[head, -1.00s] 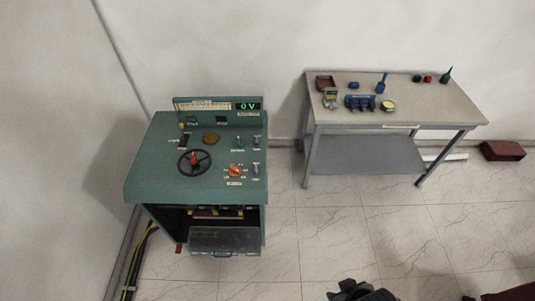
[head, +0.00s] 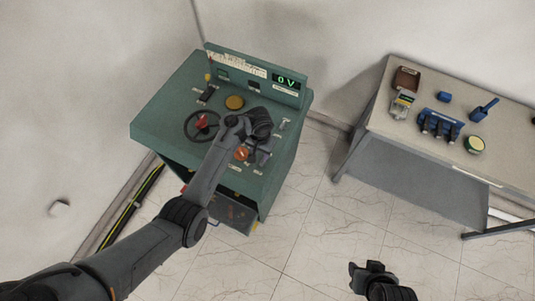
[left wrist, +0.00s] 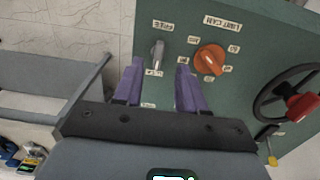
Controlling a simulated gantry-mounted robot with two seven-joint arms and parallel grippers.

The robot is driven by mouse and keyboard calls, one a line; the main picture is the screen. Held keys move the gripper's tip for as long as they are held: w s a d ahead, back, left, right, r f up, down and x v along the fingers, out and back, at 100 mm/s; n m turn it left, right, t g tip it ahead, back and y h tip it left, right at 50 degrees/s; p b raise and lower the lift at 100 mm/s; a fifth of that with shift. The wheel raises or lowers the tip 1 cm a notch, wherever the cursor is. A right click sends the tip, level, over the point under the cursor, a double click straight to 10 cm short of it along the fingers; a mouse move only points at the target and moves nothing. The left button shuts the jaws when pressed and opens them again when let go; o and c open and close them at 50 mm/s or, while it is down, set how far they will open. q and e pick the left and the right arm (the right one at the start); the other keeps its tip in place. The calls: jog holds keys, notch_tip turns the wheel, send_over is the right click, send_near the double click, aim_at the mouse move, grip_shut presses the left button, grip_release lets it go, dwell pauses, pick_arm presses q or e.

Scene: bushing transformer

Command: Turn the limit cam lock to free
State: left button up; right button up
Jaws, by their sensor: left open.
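The green control desk (head: 160,127) stands at the left in the head view. In the left wrist view its panel is upside down, with an orange knob (left wrist: 210,60) under the label LIMIT CAM. A small silver lever (left wrist: 157,54), with a label at each end, stands beside the knob; I take it for the limit cam lock. My left gripper (left wrist: 160,70) is open, its purple fingers pointing at the panel on either side of the lever's line. I cannot tell if they touch it. In the head view my left gripper (head: 264,150) hides that lever.
A black handwheel with a red hub (head: 202,122) and another lever (head: 284,124) are close by on the panel. A grey table (head: 400,147) with several small parts stands at the right. My right gripper (head: 368,272) is low over clear tiled floor.

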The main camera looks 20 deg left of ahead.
pick_arm(q)
jog(key=f+b, duration=0.1)
jog(key=f, duration=0.2)
jog(key=w+f+b, duration=0.1)
jog(key=f, duration=0.2)
jog(key=f+b, duration=0.1)
jog(key=f, duration=0.2)
jog(key=shift+w, duration=0.4)
pick_arm(e)
notch_tip(320, 180, down, 3)
jog(key=shift+d+f, duration=0.1)
jog(key=shift+f, duration=0.05)
pick_arm(q)
jog(key=shift+c, duration=0.3)
grip_shut()
